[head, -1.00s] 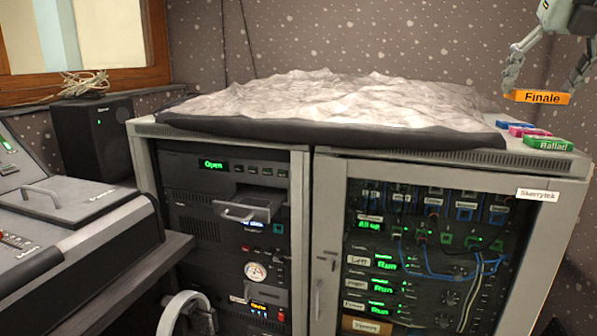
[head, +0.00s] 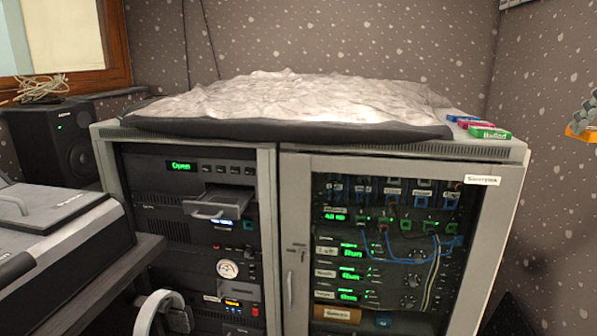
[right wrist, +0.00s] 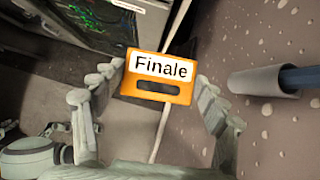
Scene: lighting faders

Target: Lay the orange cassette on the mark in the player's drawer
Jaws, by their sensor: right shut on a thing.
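The orange cassette (right wrist: 158,90) has a white label reading "Finale". My right gripper (right wrist: 160,78) is shut on it, with a finger at each side. In the head view, part of the orange cassette (head: 582,131) and part of my right gripper (head: 588,112) show at the right edge, to the right of the rack. The player's drawer (head: 212,203) stands out of the left rack, below a green "Open" display (head: 181,166). The mark inside the drawer cannot be made out. My left gripper is not in view.
Green (head: 490,132), pink (head: 477,125) and blue (head: 462,118) cassettes lie on the rack's top right corner. A dark-edged pad with a crumpled pale top (head: 300,100) covers most of the top. A grey console (head: 60,235) stands left of the drawer.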

